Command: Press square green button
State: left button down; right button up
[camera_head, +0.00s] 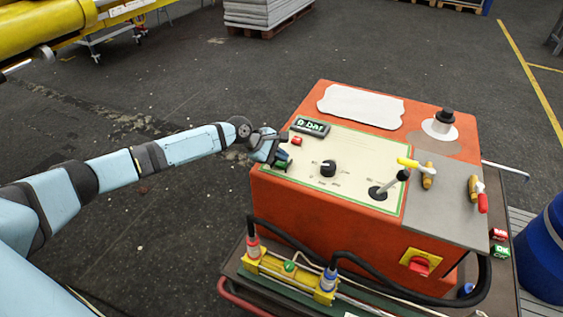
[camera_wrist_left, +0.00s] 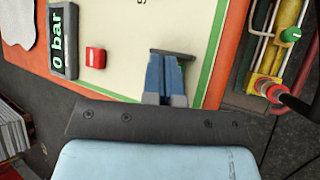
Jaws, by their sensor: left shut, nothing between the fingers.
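The square green button (camera_head: 281,165) is on the cream panel near the left front edge of the orange control box (camera_head: 330,213), partly covered by my left gripper. My left gripper (camera_head: 285,157) is shut and empty, its fingertips right at the green button; I cannot tell whether they touch or press it. In the left wrist view the shut blue fingers (camera_wrist_left: 172,62) reach over the cream panel, and the green button is hidden behind them. My right gripper is not in view.
A square red button (camera_head: 296,141) and a display (camera_head: 310,126) reading 0 bar sit just behind the gripper. A black knob (camera_head: 328,168) and a joystick (camera_head: 378,192) stand to the right. A yellow hose fitting assembly (camera_head: 289,277) lies in front of the box.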

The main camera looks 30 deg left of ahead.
aim_at(281, 164)
pick_arm(q)
jog(key=shift+f, duration=0.55)
dwell(0.6)
jog(key=shift+r, duration=0.1)
jog(key=shift+r+p, duration=0.75)
jog(key=shift+p, duration=0.4)
jog(key=shift+r, duration=0.1)
notch_tip(281, 164, up, 5)
jog(key=p, duration=0.6)
jog(key=shift+r, duration=0.1)
jog(key=shift+s+f, duration=0.1)
jog(key=shift+f, duration=0.1)
